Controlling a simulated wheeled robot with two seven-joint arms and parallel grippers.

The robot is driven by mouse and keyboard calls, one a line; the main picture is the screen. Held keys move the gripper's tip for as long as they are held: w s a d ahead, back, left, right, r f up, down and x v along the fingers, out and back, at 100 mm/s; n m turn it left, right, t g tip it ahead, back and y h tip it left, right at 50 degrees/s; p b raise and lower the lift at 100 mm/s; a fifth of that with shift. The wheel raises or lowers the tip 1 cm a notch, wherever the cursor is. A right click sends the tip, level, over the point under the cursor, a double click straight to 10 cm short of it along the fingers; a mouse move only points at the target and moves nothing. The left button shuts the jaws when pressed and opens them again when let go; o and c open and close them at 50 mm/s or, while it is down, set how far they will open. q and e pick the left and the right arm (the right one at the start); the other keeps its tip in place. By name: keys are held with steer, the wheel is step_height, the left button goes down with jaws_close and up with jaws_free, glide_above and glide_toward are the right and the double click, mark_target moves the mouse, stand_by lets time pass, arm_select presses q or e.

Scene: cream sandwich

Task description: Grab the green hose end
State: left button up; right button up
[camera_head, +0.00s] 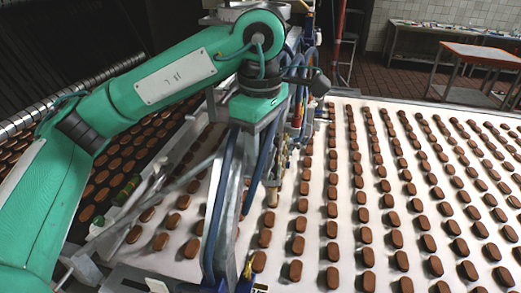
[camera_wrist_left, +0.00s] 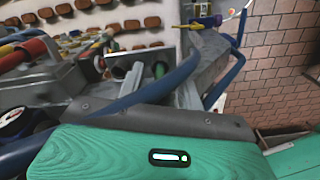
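My left arm (camera_head: 175,78) comes in teal from the left and bends down at its wrist (camera_head: 260,105), over a blue and grey metal frame (camera_head: 228,190). I cannot make out the fingertips of my left gripper among the frame and hoses. A small green piece (camera_wrist_left: 160,70) shows in a dark opening in the left wrist view; it may be the green hose end, but it is too small to be sure. A dark green fitting (camera_head: 128,188) lies left of the frame in the head view. My right gripper is not in view.
Rows of brown biscuits lie on a white conveyor (camera_head: 345,275). Blue hoses (camera_head: 262,160) crowd the frame; a blue hose (camera_wrist_left: 160,88) also crosses the left wrist view. Red and yellow tubes (camera_wrist_left: 35,47) lie at left. An orange-edged table (camera_head: 475,55) stands at the back right.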

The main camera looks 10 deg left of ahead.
arm_select(q)
steer(key=shift+f, duration=0.15)
jaws_close()
stand_by(0.4)
